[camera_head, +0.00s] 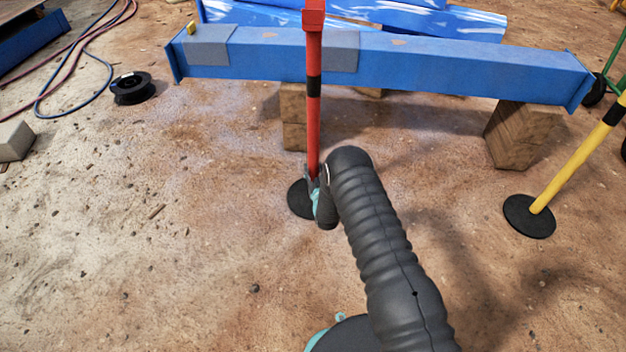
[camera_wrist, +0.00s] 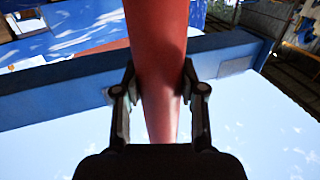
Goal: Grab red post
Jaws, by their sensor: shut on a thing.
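The red post (camera_head: 314,127) stands upright on a round black base (camera_head: 300,198), with black bands and a red block at its top. My gripper (camera_head: 314,186) is at the lower part of the post, just above the base, partly hidden by my dark ribbed arm. In the wrist view, the red post (camera_wrist: 158,70) runs up through the middle of the picture. My gripper's two fingers (camera_wrist: 160,92) are on either side of it, shut on the post.
A blue beam (camera_head: 430,68) lies behind the post on wooden blocks (camera_head: 515,135). A yellow post (camera_head: 575,165) on a black base leans in view at the right. A black spool (camera_head: 132,88) and hoses lie at the upper left. The dirt ground at the front left is mostly clear.

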